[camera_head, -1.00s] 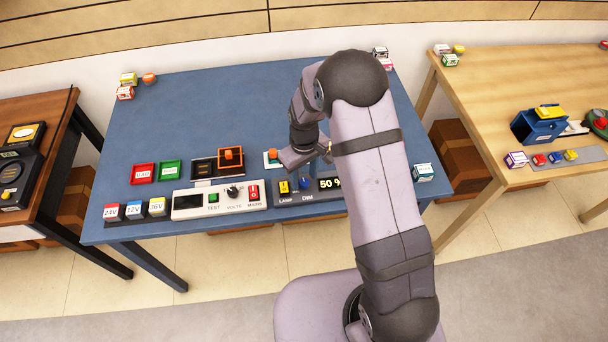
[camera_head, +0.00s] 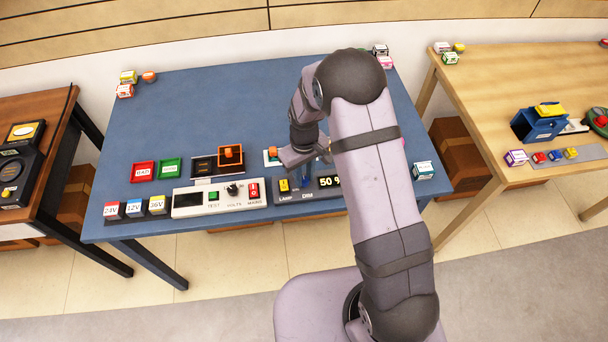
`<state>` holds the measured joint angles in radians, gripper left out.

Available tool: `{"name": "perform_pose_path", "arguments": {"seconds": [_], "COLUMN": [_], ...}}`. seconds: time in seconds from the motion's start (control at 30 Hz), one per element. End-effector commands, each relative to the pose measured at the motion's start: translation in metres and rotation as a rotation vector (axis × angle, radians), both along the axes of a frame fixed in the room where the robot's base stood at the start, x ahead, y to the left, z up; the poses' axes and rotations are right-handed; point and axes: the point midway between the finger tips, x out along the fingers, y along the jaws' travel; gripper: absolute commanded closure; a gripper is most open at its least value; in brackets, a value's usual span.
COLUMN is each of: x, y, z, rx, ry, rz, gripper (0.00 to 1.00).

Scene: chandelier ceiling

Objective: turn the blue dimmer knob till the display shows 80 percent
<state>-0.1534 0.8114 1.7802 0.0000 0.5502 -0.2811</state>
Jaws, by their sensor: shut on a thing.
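The blue dimmer knob (camera_head: 307,184) sits on a dark panel (camera_head: 289,198) at the front of the blue table, above the label DIM. My gripper (camera_head: 309,175) points down over the knob and is shut on it; the fingertips are small and partly hidden. The display (camera_head: 329,183) right of the knob reads 50 %, and its right end is partly hidden by my arm. A yellow lamp switch (camera_head: 284,185) stands left of the knob, above the label LAMP.
Left of the panel is a white unit (camera_head: 218,198) with a black knob and a red switch. An orange-knobbed piece (camera_head: 272,155) stands just behind the panel, close to my gripper. A white-and-teal block (camera_head: 423,171) lies to the right. The table's back middle is clear.

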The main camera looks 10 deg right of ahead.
Motion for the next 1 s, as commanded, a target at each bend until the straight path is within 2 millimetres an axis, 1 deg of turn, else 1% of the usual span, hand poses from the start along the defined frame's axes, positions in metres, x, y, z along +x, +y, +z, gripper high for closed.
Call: {"name": "perform_pose_path", "arguments": {"seconds": [0.27, 0.7, 1.0], "x": [0.001, 0.0011, 0.0014], "y": [-0.0001, -0.0004, -0.0006], "z": [0.0001, 0.0005, 0.0012], "rx": [0.001, 0.001, 0.001], "ry": [-0.002, -0.002, -0.003], "rz": [-0.163, -0.528, -0.689], "gripper": [0.99, 0.99, 0.99]}}
